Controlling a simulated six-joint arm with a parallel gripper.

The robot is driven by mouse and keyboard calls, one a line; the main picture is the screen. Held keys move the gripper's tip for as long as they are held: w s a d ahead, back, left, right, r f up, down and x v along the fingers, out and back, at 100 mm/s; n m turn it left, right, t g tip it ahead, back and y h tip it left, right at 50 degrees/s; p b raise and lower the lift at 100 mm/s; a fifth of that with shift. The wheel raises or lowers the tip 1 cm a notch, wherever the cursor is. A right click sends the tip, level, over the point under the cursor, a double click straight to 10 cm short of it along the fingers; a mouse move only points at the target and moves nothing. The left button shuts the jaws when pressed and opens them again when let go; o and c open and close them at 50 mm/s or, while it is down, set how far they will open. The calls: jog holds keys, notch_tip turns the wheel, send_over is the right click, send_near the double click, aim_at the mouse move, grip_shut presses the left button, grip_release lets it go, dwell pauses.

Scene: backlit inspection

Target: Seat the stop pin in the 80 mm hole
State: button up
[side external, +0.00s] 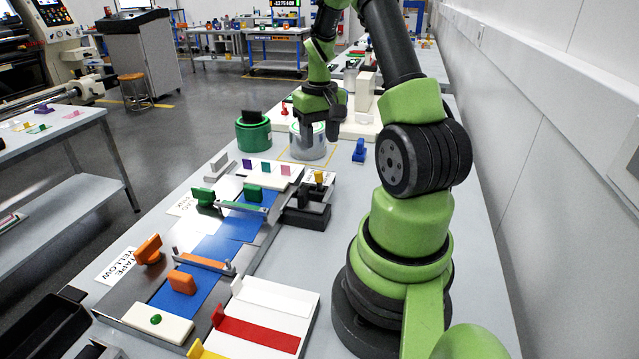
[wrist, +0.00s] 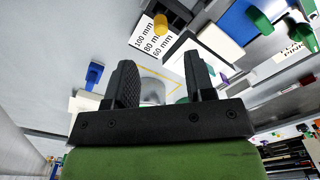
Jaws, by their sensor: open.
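My gripper (side external: 320,130) hangs over the grey can (side external: 308,151) in the side view, fingers apart, nothing visible between them. In the wrist view my gripper (wrist: 158,85) shows two dark fingers with a gap, and the pale can partly hidden behind them. A small yellow piece (side external: 319,177), perhaps the stop pin, stands by the dark block (side external: 306,215). The wrist view also shows the yellow piece (wrist: 160,24), beside a card (wrist: 148,43) printed 100 mm, 80 mm and 60 mm. I cannot make out the holes themselves.
A green can (side external: 253,136) holding something black stands left of the grey can. A blue piece (side external: 360,150) stands to its right. A long fixture with blue plates (side external: 215,246) and coloured stops fills the near left.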

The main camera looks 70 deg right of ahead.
aim_at(319, 172)
notch_tip(319, 172, down, 10)
jog(key=shift+w+d+r, duration=0.1)
jog(key=shift+r, duration=0.15)
jog(key=shift+c, duration=0.4)
grip_shut()
